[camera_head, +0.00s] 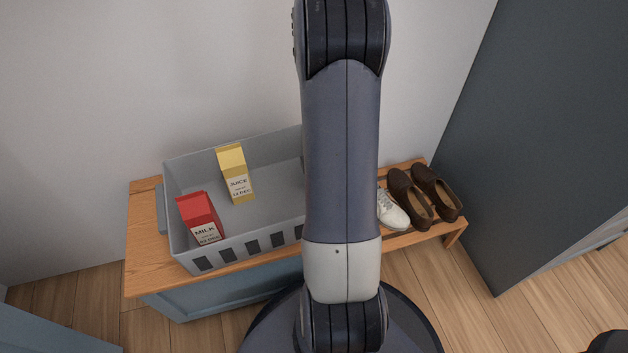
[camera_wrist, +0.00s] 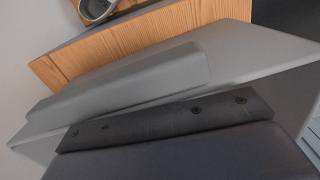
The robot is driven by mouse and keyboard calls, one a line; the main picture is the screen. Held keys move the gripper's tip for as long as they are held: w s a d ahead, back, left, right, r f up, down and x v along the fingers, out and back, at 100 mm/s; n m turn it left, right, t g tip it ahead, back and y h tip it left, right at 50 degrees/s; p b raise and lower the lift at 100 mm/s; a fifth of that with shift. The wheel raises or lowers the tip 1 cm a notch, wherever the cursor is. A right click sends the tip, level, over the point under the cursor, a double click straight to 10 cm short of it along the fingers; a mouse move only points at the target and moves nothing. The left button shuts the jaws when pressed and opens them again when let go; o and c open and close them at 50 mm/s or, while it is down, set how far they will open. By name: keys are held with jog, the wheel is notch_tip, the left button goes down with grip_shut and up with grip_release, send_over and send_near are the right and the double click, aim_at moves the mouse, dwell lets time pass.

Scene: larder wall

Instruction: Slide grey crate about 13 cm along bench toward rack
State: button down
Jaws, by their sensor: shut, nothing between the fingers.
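The grey crate (camera_head: 281,148) stands on the wooden bench (camera_head: 146,245) in the head view. It holds a red milk carton (camera_head: 201,219) and a yellow juice carton (camera_head: 236,174). My arm hides its right end. The rack (camera_head: 453,236) is to the right, with shoes on it. In the wrist view, my gripper (camera_wrist: 165,122) shows as a dark bolted bar. It is shut and empty, close against a grey wall and ledge (camera_wrist: 125,85) that look like the crate's. I cannot tell whether they touch. The head view does not show the gripper.
Brown shoes (camera_head: 410,199) and a white shoe (camera_head: 391,210) sit on the rack. A tall dark grey panel (camera_head: 540,130) stands right of it. A pale wall (camera_head: 90,80) is behind. Bare wood (camera_wrist: 150,40) shows beyond the grey wall in the wrist view.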

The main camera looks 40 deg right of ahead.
jog(key=shift+w+a, duration=0.25)
jog(key=shift+a, duration=0.2)
jog(key=a, duration=0.1)
jog(key=w+a, duration=0.1)
jog(key=a, duration=0.1)
jog(key=shift+w, duration=0.15)
notch_tip(320, 180, up, 10)
jog(key=p, duration=0.3)
jog(key=shift+d, duration=0.15)
jog(key=f+b, duration=0.1)
jog(key=f, duration=0.4)
jog(key=f+b, duration=0.2)
jog(key=f, duration=0.3)
jog(key=shift+s+d+f, duration=0.1)
jog(key=shift+s+f, duration=0.1)
jog(key=shift+f, duration=0.1)
jog(key=d, duration=0.1)
jog(key=s+d, duration=0.1)
jog(key=d, duration=0.1)
jog(key=shift+s+d+r, duration=0.15)
jog(key=shift+d+r, duration=0.05)
jog(key=shift+r, duration=0.05)
jog(key=shift+w+a, duration=0.2)
jog(key=shift+a, duration=0.3)
jog(key=shift+w+a, duration=0.2)
jog(key=shift+a, duration=0.25)
